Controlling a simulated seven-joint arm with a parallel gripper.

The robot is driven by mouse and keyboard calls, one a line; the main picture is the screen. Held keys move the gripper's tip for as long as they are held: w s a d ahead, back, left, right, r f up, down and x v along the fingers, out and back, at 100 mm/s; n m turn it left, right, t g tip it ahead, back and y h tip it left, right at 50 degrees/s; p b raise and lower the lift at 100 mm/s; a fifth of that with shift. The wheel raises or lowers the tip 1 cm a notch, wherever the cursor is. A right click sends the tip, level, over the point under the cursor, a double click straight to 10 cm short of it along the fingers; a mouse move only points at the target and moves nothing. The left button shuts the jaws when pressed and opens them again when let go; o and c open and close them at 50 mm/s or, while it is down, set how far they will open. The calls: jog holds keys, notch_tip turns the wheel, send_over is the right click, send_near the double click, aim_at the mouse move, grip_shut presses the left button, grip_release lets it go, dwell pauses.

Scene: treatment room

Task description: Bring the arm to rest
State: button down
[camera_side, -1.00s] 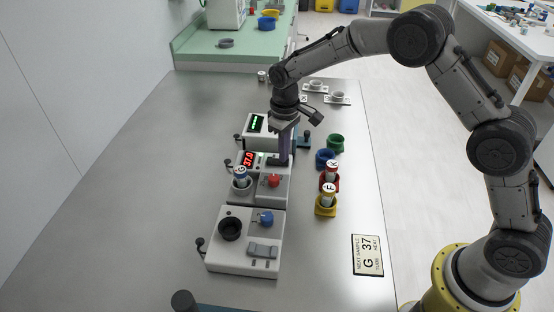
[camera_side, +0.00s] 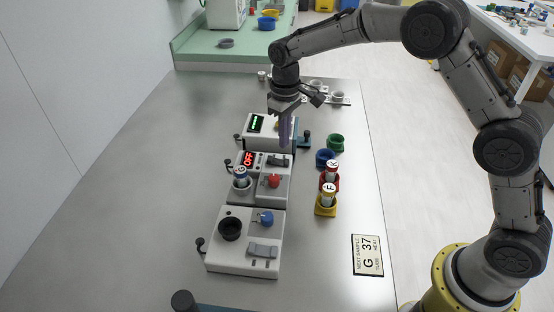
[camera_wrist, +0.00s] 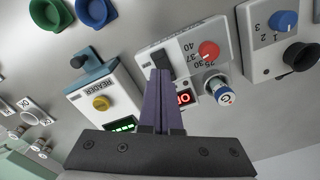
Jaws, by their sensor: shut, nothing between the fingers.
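My gripper (camera_side: 284,143) hangs pointing down above the devices, its purple fingers shut with nothing between them. In the wrist view the closed fingers (camera_wrist: 161,75) reach toward the heater device (camera_wrist: 180,50), with a gap I cannot measure.
Behind stands the reader (camera_side: 256,131) with a green display. In front is a device with a blue knob (camera_side: 265,217). To the right are blue (camera_side: 325,158) and green (camera_side: 336,141) empty holders, and red and yellow holders with vials. A sign (camera_side: 367,255) reads G 37. The left table is clear.

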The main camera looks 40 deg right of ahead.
jog(key=shift+r, duration=0.95)
notch_tip(320, 180, up, 10)
jog(key=s+d+t, duration=0.2)
jog(key=s+d+r+m+t, duration=0.15)
jog(key=s+d+r, duration=0.25)
jog(key=s+r, duration=0.65)
jog(key=s+d+f+t, duration=0.1)
jog(key=s+d+t, duration=0.1)
jog(key=s, duration=1.3)
jog(key=s+f+m, duration=0.1)
jog(key=s+f, duration=0.5)
jog(key=f, duration=0.1)
jog(key=shift+s+f, duration=0.35)
